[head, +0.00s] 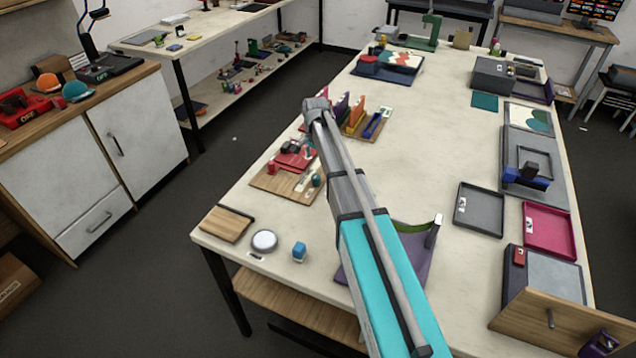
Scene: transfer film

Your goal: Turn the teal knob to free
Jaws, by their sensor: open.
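A small teal round thing (316,180), which looks like the teal knob, sits at the right end of a wooden board (262,183) on the long pale table. My arm passes just to its right in the picture, and a pale label lies beside it. The knob is too small for me to read its setting or any marking. My arm reaches from the bottom of the head view up over the table to a grey joint near the board's far side. My gripper does not show; it seems hidden behind or beneath that joint and link.
A red device (296,157) with dark parts shares the wooden board. Colourful upright pieces stand in a wooden holder beyond it.

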